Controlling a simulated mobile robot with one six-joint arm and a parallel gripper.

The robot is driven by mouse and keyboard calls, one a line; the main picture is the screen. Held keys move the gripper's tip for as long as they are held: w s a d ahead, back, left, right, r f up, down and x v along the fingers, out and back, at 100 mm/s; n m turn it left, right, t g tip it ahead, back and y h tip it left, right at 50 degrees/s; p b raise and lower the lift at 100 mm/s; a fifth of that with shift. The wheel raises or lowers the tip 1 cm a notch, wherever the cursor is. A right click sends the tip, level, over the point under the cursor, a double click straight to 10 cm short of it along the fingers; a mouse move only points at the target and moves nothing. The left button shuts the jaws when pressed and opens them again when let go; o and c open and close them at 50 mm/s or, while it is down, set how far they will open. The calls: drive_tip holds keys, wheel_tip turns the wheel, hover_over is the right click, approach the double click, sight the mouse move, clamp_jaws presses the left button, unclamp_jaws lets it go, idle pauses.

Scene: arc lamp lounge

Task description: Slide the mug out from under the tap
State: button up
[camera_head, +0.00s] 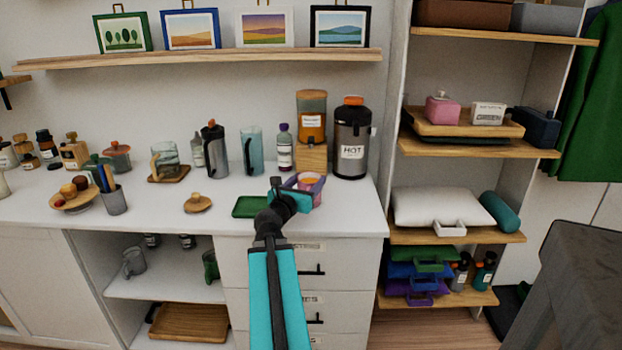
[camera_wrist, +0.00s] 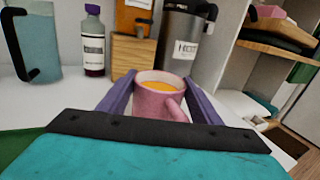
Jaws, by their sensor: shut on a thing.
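A pink mug (camera_head: 308,184) holding orange liquid stands upright near the counter's front edge. It also shows in the wrist view (camera_wrist: 156,103), its handle toward me and to the right. My gripper (camera_wrist: 160,90) has its purple fingers shut on the mug, one on each side. The orange drink dispenser (camera_head: 311,122) stands on a wooden block (camera_head: 311,158) just behind the mug. In the wrist view the dispenser's lower part (camera_wrist: 134,18) shows above the block.
A green mat (camera_head: 250,207) lies left of the mug on the white counter (camera_head: 160,212). A dark flask marked HOT (camera_head: 352,140) stands right of the dispenser. A purple bottle (camera_head: 285,150) and blue pitcher (camera_head: 251,150) stand to the left. A lidded wooden dish (camera_head: 198,204) sits farther left.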

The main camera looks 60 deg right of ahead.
drive_tip(key=shift+s, duration=0.1)
drive_tip(key=o, duration=1.6)
drive_tip(key=shift+s+a+f+b, duration=0.1)
drive_tip(key=shift+a+f+b, duration=0.05)
drive_tip(key=shift+b, duration=0.95)
drive_tip(key=b, duration=0.4)
drive_tip(key=shift+a, duration=0.3)
drive_tip(key=a+b, duration=0.2)
drive_tip(key=b, duration=0.5)
